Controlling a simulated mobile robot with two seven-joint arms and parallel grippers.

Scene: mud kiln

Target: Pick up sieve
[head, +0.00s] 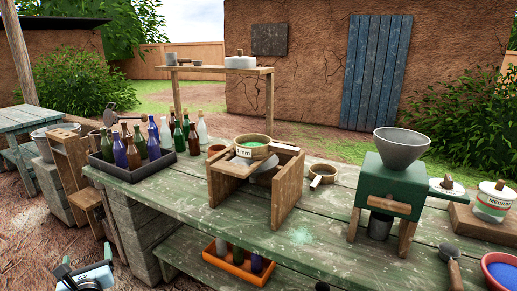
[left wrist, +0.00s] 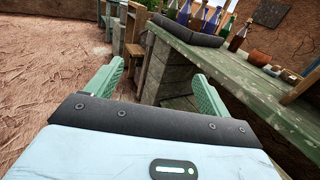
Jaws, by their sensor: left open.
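A round sieve (head: 254,146) with a pale wooden rim and a "4 mm" label sits on top of a wooden stand (head: 285,205) on the green workbench. Green material shows inside it. A second round, wooden-rimmed piece with a white tag (head: 316,181) lies on the bench right of the stand; I cannot tell if it is also a sieve. My left gripper (head: 87,257) is open and empty at the lower left, off the bench and well away from the sieve. In the left wrist view its green fingers (left wrist: 158,70) are spread with nothing between them. My right gripper is not seen.
A dark tray (head: 129,174) of bottles stands left of the stand. A green grinder with a grey funnel (head: 401,146) stands to the right, near a white tin (head: 493,203) and a scoop (head: 451,256). An orange crate (head: 238,265) sits on the lower shelf.

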